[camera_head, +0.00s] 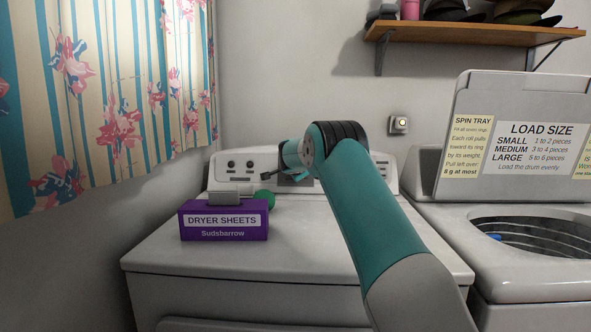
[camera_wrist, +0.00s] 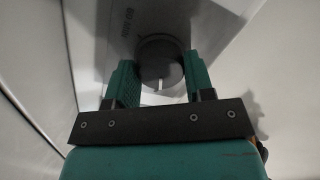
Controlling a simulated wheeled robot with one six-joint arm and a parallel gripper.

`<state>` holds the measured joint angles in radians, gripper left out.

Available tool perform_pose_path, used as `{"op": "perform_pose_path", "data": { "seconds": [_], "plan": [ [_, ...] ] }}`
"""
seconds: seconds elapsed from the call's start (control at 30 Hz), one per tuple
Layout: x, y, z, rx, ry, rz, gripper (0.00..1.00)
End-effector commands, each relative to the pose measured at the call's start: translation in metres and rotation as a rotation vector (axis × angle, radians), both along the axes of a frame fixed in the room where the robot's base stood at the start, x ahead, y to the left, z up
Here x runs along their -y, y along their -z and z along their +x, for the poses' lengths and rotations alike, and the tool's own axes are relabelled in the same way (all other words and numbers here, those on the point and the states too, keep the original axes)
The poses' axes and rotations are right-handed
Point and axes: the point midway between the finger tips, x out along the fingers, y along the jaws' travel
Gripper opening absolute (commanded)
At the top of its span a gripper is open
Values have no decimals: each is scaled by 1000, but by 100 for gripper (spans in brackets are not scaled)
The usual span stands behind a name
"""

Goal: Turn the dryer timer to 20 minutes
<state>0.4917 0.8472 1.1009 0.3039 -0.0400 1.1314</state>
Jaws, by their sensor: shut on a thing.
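The dryer timer knob (camera_wrist: 162,66) is round and dark grey, with a white pointer mark at its lower edge in the wrist view. My gripper (camera_wrist: 161,72) is shut on the knob, one green finger on each side. The remaining dial marks are hidden or unreadable. In the head view my arm's end reaches the control panel of the white dryer (camera_head: 320,240), and my arm hides the knob there.
A purple dryer sheets box (camera_head: 224,221) stands on the dryer top at left, with a grey item on it and a green round thing (camera_head: 265,198) beside it. An open washer (camera_head: 520,220) stands at right. A shelf (camera_head: 470,34) hangs above. A curtain (camera_head: 110,90) is at left.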

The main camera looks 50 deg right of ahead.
Motion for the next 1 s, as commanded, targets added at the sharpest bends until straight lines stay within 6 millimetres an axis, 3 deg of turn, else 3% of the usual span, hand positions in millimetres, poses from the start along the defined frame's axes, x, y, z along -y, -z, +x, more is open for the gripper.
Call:
{"op": "perform_pose_path", "data": {
  "seconds": [0.03,0.13,0.57,1.0],
  "plan": [
    [0,-2,1,3,-1,-3,53],
    [0,-1,0,2,-2,-2,74],
    [-8,-4,-7,1,-1,0,74],
    [-77,-35,-72,3,-3,-2,74]
  ]
}}
